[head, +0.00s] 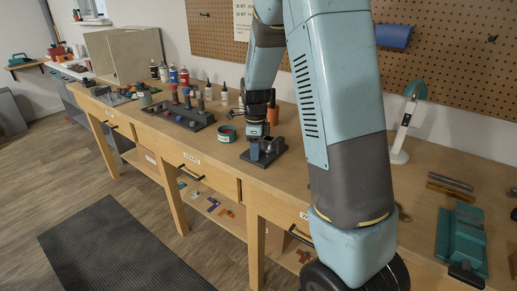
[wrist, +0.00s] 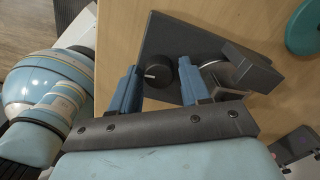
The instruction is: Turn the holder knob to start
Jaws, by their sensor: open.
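The holder has a dark flat base (wrist: 165,32) that lies on the wooden bench. A round black knob (wrist: 157,73) with a white pointer mark on its left side sits on the base in the wrist view. My gripper (wrist: 161,76) is open, with one blue finger to the left of the knob and the other to its right. The right finger looks close to the knob; I cannot tell whether either finger touches it. To the right are a round metal part (wrist: 212,72) and a dark block (wrist: 250,68), partly hidden by the finger. In the head view my gripper (head: 262,151) is over the holder (head: 285,146), and the knob is hidden.
Further left are a dark rack (head: 188,117) and several bottles. A teal-headed tool on a white stand (head: 403,140) is to the right. The pegboard wall (head: 222,50) is behind.

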